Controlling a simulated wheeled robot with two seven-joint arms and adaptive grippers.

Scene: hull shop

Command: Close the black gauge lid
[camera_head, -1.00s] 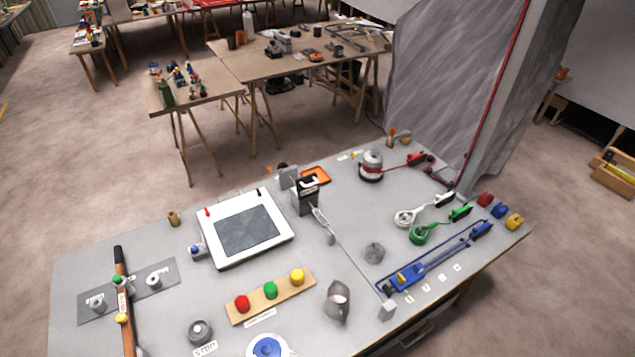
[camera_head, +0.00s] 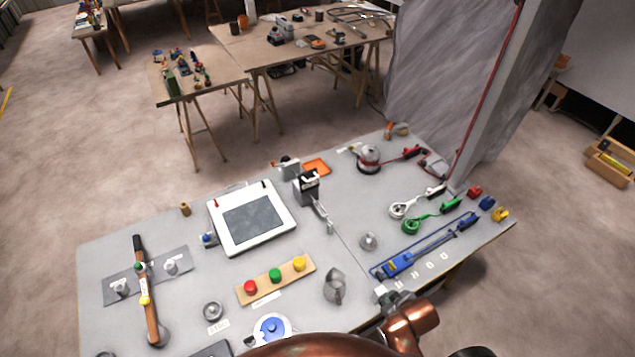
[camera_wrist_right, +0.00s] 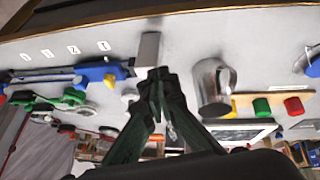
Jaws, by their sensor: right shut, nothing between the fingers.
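A small black box (camera_head: 307,187) with a pale clip-like top stands upright on the grey bench, right of the white-framed panel. It may be the gauge with its lid, but it is too small to tell how the lid stands. My right gripper (camera_head: 392,298) is low at the bench's front edge, far in front of the black box. In the wrist view my right gripper (camera_wrist_right: 160,78) has its dark fingers together and empty, close to a small grey block (camera_wrist_right: 148,50). I cannot tell whether they touch. My left gripper is not in view.
A metal jug (camera_head: 334,287) and a wooden strip with coloured buttons (camera_head: 276,279) stand left of my right gripper. A blue tool (camera_head: 425,248) lies to its right. A white-framed panel (camera_head: 252,218) lies farther back. Bare bench lies between the jug and the black box.

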